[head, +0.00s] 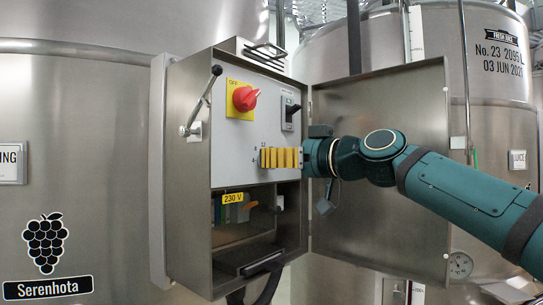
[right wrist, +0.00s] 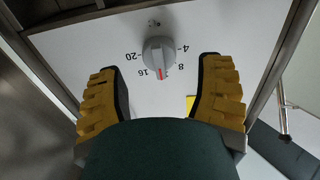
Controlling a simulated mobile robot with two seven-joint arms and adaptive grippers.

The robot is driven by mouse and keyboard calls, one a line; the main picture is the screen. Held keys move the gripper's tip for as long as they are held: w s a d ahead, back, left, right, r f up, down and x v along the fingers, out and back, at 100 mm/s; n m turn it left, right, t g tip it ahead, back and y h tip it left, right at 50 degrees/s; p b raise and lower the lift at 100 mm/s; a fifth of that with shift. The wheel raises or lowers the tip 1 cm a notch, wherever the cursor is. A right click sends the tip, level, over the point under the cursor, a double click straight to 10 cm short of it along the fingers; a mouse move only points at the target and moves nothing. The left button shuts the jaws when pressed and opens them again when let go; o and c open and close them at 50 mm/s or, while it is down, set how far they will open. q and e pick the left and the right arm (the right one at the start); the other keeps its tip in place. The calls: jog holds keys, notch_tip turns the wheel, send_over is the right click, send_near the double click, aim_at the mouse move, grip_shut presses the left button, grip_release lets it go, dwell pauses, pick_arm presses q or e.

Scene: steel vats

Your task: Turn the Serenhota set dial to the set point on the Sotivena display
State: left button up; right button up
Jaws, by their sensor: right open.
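The set dial (right wrist: 158,53) is a grey knob on a white panel in the right wrist view. Its red mark points down in the picture, just beside the 16 and between 16 and 8. The printed 4, 8, 16 and 20 show around it. My right gripper (head: 280,157) is open, with its yellow fingers on either side of the dial; I see no contact. In the head view the gripper hides the dial. The Serenhota label (head: 47,287) with a grape picture is on the left vat. No Sotivena display is visible. My left gripper is not in view.
The open steel cabinet (head: 185,160) holds a red knob (head: 246,98) on a yellow plate and a black switch (head: 290,112) above my gripper. A 230 V label (head: 233,198) marks the lower opening. The cabinet door (head: 385,225) stands open behind my right arm.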

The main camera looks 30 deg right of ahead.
jog(key=shift+x, duration=1.4)
grip_shut()
